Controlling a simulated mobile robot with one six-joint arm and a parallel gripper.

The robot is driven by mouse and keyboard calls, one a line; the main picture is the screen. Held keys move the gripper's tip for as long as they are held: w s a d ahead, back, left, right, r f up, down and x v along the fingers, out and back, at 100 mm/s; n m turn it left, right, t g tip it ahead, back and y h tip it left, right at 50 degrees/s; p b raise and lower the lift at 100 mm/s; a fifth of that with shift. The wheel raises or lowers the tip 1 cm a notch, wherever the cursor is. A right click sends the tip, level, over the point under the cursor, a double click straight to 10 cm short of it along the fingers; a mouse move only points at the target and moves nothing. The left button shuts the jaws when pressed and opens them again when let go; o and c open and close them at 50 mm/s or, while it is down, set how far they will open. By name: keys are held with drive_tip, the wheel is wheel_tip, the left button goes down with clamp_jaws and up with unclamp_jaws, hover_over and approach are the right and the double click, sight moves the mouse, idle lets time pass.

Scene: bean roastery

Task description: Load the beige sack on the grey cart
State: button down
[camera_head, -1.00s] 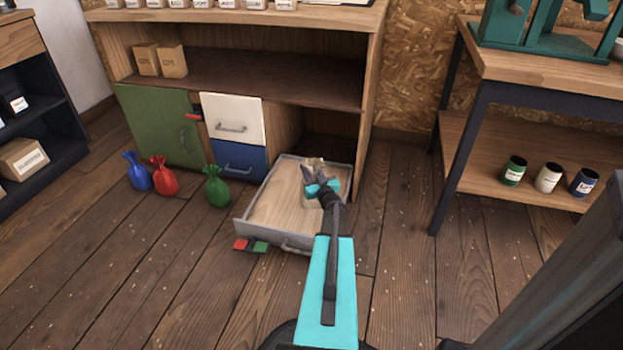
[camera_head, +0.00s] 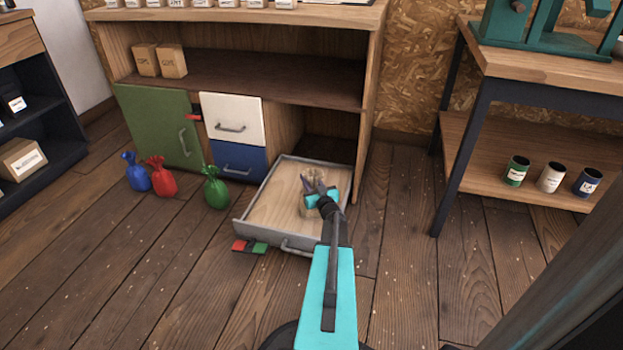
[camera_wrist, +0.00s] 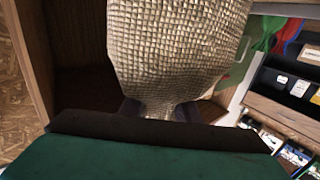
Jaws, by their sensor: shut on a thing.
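The beige sack (camera_head: 306,211) is in my gripper (camera_head: 311,186), over the right part of the open grey drawer. In the wrist view the woven sack (camera_wrist: 180,50) fills the upper middle, its narrow neck between the two dark fingers of my gripper (camera_wrist: 158,110). The gripper is shut on that neck. My gripper and arm partly hide the sack in the head view, so I cannot tell whether its base touches the drawer floor. I see no grey cart in these frames.
The grey drawer (camera_head: 262,227) is pulled out from the wooden cabinet (camera_head: 372,95). Blue (camera_head: 137,175), red (camera_head: 162,178) and green (camera_head: 215,190) sacks stand on the floor to its left. A workbench (camera_head: 465,140) stands at right. Floor between drawer and workbench is clear.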

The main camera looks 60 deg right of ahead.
drive_tip(key=c, duration=1.3)
unclamp_jaws()
drive_tip(key=shift+p+v, duration=0.4)
drive_tip(key=shift+v, duration=0.55)
drive_tip(key=p+v, duration=0.3)
drive_tip(key=v, duration=0.7)
drive_tip(key=shift+s, duration=0.1)
